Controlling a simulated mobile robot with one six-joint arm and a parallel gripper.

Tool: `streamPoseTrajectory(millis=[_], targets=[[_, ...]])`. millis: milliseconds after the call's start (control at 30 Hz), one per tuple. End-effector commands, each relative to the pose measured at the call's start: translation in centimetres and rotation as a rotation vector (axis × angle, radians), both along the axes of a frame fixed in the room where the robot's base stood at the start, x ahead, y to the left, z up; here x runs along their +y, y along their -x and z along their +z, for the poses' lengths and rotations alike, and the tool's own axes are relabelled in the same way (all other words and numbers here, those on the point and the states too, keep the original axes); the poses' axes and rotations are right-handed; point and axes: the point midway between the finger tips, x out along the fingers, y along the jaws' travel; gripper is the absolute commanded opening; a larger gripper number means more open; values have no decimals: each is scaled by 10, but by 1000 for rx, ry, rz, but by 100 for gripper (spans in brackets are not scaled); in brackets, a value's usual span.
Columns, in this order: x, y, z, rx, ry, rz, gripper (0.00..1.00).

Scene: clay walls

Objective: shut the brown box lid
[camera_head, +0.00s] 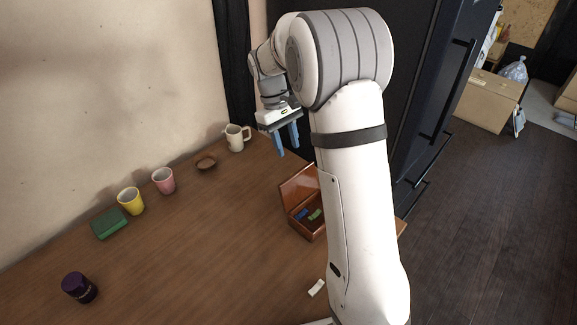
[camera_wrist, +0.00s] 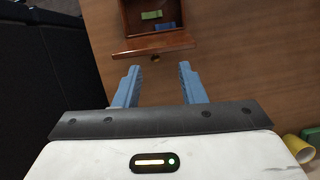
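The brown box (camera_head: 307,228) stands on the wooden table with its lid (camera_head: 298,187) raised, so the inside shows. A green piece (camera_head: 315,214) and a blue piece (camera_head: 301,214) lie inside it. My arm hides part of the box's right side in the head view. My gripper (camera_head: 288,139) is open and empty, above the table behind the box. In the wrist view the two blue fingers of my gripper (camera_wrist: 158,84) are apart and point at the lid (camera_wrist: 152,44). The box (camera_wrist: 126,14) lies beyond the lid there. I cannot tell any contact.
On the table (camera_head: 200,250) stand a white mug (camera_head: 236,138), a brown bowl (camera_head: 205,163), a pink cup (camera_head: 163,180), a yellow cup (camera_head: 131,201), a green block (camera_head: 109,223) and a dark jar (camera_head: 79,287). A white piece (camera_head: 316,288) lies in front of the box.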

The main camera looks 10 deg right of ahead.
Motion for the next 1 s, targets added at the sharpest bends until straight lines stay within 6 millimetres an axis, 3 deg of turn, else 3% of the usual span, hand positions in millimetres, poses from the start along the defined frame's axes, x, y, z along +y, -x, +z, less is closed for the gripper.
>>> streamPoseTrajectory(millis=[100,300,800,1000], targets=[[2,-17,-19,46,9,32,37],[3,-29,-34,81,15,58,37],[-11,-8,-96,85,16,60,37],[-13,-5,-106,83,15,59,37]])
